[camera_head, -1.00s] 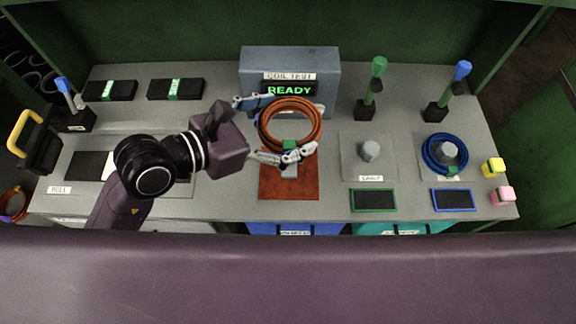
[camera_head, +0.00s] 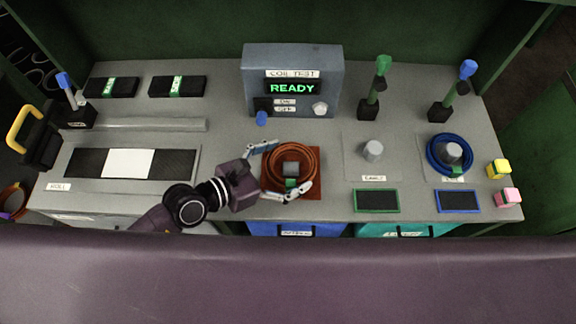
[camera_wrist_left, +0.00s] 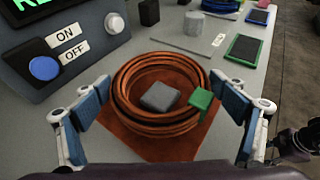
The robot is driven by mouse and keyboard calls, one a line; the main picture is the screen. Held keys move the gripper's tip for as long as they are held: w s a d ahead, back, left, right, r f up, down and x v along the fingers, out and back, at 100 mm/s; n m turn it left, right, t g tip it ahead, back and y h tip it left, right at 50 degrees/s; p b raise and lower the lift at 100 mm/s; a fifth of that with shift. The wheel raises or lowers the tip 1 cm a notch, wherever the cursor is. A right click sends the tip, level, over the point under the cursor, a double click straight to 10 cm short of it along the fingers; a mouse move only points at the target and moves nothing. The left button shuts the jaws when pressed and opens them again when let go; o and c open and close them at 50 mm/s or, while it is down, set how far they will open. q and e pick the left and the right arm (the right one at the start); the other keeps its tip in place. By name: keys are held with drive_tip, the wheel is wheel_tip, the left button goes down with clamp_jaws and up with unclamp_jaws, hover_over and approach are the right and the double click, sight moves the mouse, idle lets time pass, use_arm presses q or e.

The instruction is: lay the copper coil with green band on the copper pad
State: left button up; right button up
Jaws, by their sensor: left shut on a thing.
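The copper coil (camera_head: 314,166) with its green band (camera_head: 291,184) is level over the copper pad (camera_head: 316,192), around the grey block (camera_head: 291,169) at the pad's middle. Whether it rests fully on the pad is hard to tell. My left gripper (camera_head: 279,170) is shut on the coil, with one finger at the far left side and one at the near side. In the left wrist view, the coil (camera_wrist_left: 165,135) lies between the fingers, the green band (camera_wrist_left: 199,105) is near the right finger, and the pad (camera_wrist_left: 165,155) shows beneath. My right gripper is not in view.
The grey test box (camera_head: 291,58) reading READY stands behind the pad. Right of the pad are a grey peg (camera_head: 373,150) on a plate and a blue coil (camera_head: 430,158) around another peg. Green (camera_head: 382,66) and blue (camera_head: 467,70) levers stand at the back.

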use_arm(q)
drive_tip(key=shift+w+f, duration=0.15)
drive_tip(key=shift+f, duration=0.4)
drive_tip(key=shift+f, duration=0.15)
drive_tip(key=o, duration=1.6)
